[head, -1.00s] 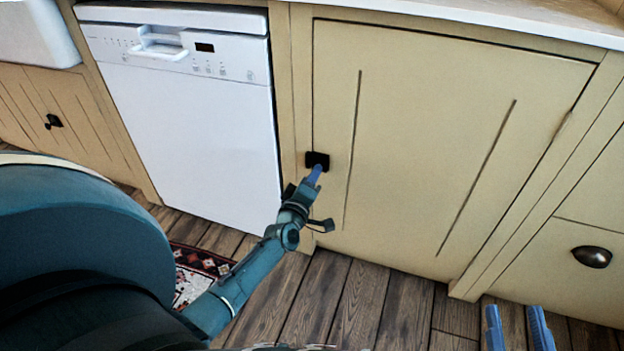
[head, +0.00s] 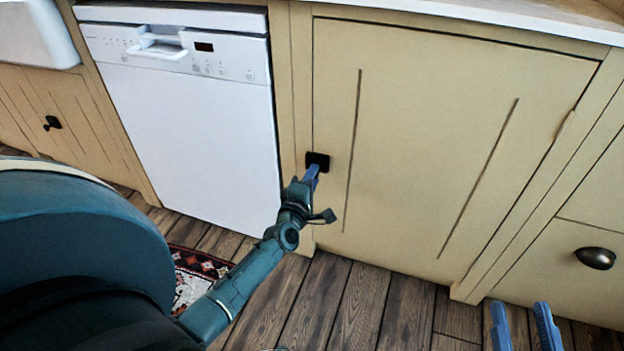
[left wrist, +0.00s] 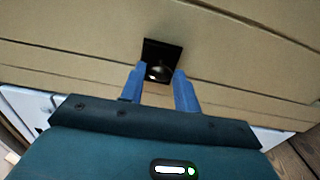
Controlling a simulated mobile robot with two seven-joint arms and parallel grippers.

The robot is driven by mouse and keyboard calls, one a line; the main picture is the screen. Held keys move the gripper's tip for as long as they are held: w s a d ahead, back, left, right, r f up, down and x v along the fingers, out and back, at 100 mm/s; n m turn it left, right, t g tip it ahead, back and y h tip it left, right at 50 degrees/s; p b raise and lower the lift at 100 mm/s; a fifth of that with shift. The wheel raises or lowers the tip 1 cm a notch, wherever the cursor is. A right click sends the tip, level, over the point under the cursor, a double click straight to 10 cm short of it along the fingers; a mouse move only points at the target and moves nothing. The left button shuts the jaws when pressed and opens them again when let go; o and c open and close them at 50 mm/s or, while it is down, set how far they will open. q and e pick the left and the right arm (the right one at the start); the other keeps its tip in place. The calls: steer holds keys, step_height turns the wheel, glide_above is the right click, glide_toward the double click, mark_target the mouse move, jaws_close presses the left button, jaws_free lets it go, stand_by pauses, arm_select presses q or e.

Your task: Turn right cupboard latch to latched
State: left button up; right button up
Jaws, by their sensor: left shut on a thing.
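The right cupboard latch is a small black square fitting (head: 317,161) at the left edge of the cream cupboard door (head: 430,130). The door looks closed. My left gripper (head: 312,172) is at the latch, its blue fingers reaching the black plate from below. In the left wrist view the black latch plate (left wrist: 163,55) lies just beyond the fingertips, and a dark rounded knob sits between them. The left gripper (left wrist: 159,78) is shut on this knob. Its exact turn angle is hard to tell. My right gripper (head: 523,318) is low at the right, its two blue fingers apart and empty.
A white dishwasher (head: 185,110) stands left of the cupboard. A drawer with a dark cup handle (head: 595,258) is at the right. A patterned rug (head: 195,275) lies on the wooden floor, and the floor before the cupboard is clear.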

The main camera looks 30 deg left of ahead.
arm_select(q)
steer(key=o, duration=1)
steer(key=p+v, duration=0.3)
steer(key=v, duration=1)
steer(key=shift+s+p, duration=0.1)
steer(key=shift+p, duration=0.2)
arm_select(e)
steer(key=shift+s+d+f+n+h, duration=0.1)
steer(key=shift+s+d+n+h, duration=0.2)
steer(key=shift+d+n, duration=0.1)
steer(key=shift+w, duration=0.1)
